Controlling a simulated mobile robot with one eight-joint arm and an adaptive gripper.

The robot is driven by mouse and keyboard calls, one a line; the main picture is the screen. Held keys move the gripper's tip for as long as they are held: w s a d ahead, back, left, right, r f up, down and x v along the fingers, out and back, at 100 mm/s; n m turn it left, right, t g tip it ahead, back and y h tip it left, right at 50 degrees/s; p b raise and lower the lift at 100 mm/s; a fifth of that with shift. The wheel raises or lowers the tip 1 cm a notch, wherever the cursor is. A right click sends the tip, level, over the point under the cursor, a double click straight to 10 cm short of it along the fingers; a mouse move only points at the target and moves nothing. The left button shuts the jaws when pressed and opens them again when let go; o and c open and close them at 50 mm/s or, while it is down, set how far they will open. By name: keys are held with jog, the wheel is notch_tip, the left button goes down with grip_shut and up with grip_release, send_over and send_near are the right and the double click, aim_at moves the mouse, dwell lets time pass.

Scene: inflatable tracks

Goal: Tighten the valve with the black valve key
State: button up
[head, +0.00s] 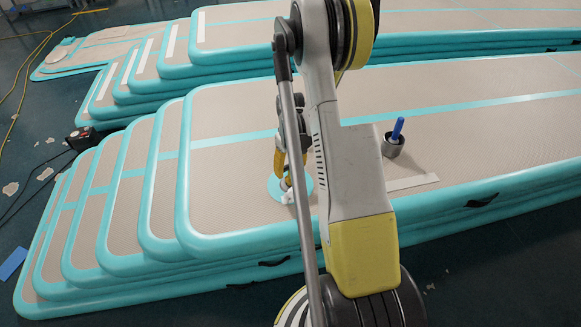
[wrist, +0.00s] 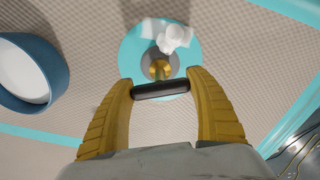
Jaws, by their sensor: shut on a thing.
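A round teal valve patch (wrist: 131,57) with a grey centre lies on the beige inflatable track, and a white cap piece (wrist: 172,38) sits at its far side. The patch also shows in the head view (head: 274,187). The black valve key (wrist: 161,90) has a bar handle and a brass-coloured shank at the valve's centre. How deep it sits is hidden. My gripper (wrist: 162,92) has yellow fingers shut on the two ends of the bar, above the valve. In the head view my gripper (head: 283,165) is partly hidden by my arm.
A blue-rimmed round container (wrist: 53,58) stands left of the valve in the wrist view. A metal cup (head: 392,147) with a blue object (head: 397,128) stands on the track, near a pale strip (head: 412,182). Stacked tracks with teal edges surround the place.

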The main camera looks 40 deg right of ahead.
jog(key=m, duration=0.8)
jog(key=shift+r+n, duration=0.1)
jog(key=shift+n, duration=0.3)
jog(key=shift+r+p, duration=2.05)
jog(key=shift+r, duration=1.4)
